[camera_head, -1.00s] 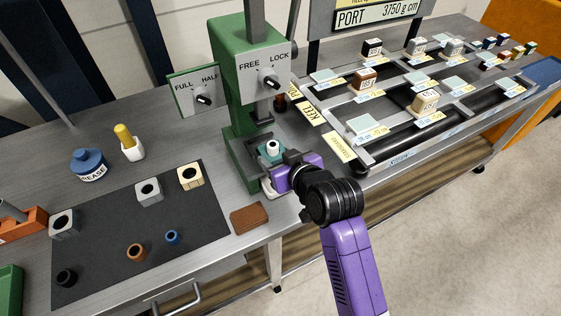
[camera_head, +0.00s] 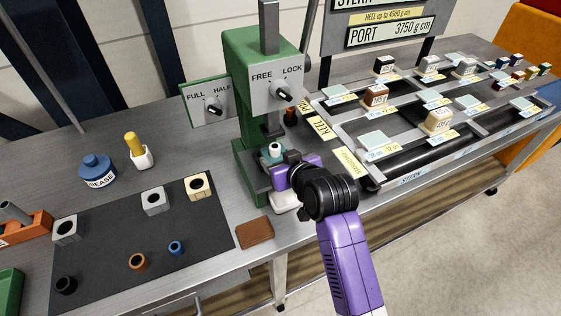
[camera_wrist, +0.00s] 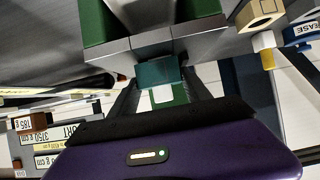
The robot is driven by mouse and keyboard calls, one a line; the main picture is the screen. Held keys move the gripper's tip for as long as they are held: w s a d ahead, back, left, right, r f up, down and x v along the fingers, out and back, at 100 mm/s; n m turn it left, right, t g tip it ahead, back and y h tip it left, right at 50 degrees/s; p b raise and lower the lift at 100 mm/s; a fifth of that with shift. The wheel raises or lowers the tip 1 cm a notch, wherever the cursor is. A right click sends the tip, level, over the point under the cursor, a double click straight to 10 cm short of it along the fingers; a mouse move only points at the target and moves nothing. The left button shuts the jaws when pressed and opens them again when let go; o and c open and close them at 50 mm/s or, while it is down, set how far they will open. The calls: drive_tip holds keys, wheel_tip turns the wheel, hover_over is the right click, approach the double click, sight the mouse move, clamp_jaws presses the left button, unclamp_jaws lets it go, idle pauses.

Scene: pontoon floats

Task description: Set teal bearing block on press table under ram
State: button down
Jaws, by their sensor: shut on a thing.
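The teal bearing block (camera_head: 267,157), with a white round piece showing at its top, is at the green press (camera_head: 240,95), close below the ram (camera_head: 273,126). My gripper (camera_head: 279,167) is shut on the block from the front right. In the wrist view the block (camera_wrist: 158,73) sits between my two dark fingers, against the grey press parts. The press table (camera_head: 252,178) is partly hidden by my gripper and the block. I cannot tell whether the block touches the table or is exactly centred under the ram.
A brown block (camera_head: 255,233) lies in front of the press. A dark mat (camera_head: 130,240) at left holds several blocks and rings. A grease pot (camera_head: 97,172) stands behind it. A rack (camera_head: 375,180) with labelled blocks is close on the right. A FREE/LOCK knob (camera_head: 283,92) sits above the ram.

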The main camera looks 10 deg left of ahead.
drive_tip(key=shift+c, duration=0.4)
unclamp_jaws()
drive_tip(key=shift+p+v, duration=0.85)
drive_tip(key=shift+v, duration=0.05)
drive_tip(key=p+v, duration=0.4)
drive_tip(key=v, duration=0.4)
drive_tip(key=shift+p, duration=0.35)
drive_tip(key=shift+r, duration=0.1)
idle(0.5)
